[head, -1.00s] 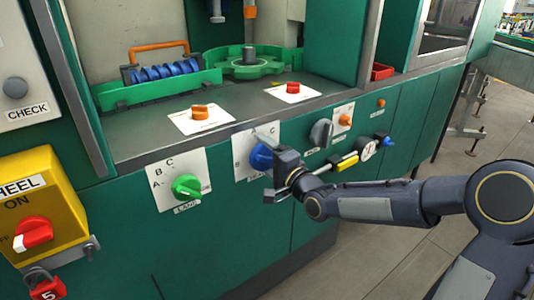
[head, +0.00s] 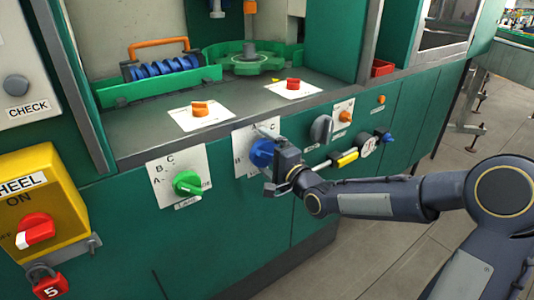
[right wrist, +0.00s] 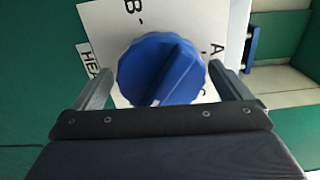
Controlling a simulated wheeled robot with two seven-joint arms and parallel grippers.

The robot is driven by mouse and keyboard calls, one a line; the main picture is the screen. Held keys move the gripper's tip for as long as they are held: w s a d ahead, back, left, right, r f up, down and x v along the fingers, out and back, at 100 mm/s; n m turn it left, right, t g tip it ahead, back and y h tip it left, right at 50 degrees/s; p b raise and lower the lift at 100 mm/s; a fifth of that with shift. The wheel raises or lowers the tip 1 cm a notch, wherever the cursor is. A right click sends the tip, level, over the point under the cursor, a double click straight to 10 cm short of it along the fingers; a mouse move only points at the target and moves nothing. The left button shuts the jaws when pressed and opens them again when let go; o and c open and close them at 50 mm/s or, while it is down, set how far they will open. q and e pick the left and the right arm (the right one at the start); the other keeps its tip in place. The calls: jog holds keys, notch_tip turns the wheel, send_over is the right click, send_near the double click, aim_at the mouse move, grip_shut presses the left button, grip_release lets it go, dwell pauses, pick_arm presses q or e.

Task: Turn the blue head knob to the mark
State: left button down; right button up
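The blue head knob (head: 261,153) sits on a white plate (head: 241,140) on the green machine front. In the right wrist view the knob (right wrist: 160,72) is large, with a raised ridge and a pale line at its lower edge. Its plate (right wrist: 108,22) shows the letters B and A, a partly hidden letter, and a partly covered HEAD label (right wrist: 93,62). My right gripper (right wrist: 168,90) is open, with one finger on each side of the knob and a visible gap on both sides. In the head view my right gripper (head: 268,160) partly covers the knob and plate. My left gripper is out of view.
A green knob (head: 187,184) on a lettered plate is to the left. A dark grey knob (head: 321,129) and a yellow-handled part (head: 347,158) are close on the right. Orange (head: 199,109) and red (head: 293,84) knobs sit on the ledge above. The floor in front is clear.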

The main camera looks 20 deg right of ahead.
jog(key=p+v, duration=0.1)
jog(key=v, duration=0.6)
jog(key=shift+s+d, duration=0.15)
jog(key=shift+s, duration=0.2)
jog(key=s+f+n+g+h, duration=0.15)
jog(key=s+n+g, duration=0.25)
jog(key=s, duration=0.5)
jog(key=s+f+n+g, duration=0.3)
jog(key=s+n, duration=0.1)
jog(key=s, duration=0.5)
jog(key=s+f+n+g+h, duration=0.1)
jog(key=s+f+n+g, duration=0.25)
jog(key=s, duration=0.65)
notch_tip(320, 180, up, 17)
jog(key=n+p, duration=0.1)
jog(key=p, duration=1.5)
jog(key=shift+s+d+g, duration=0.2)
jog(key=shift+g, duration=0.25)
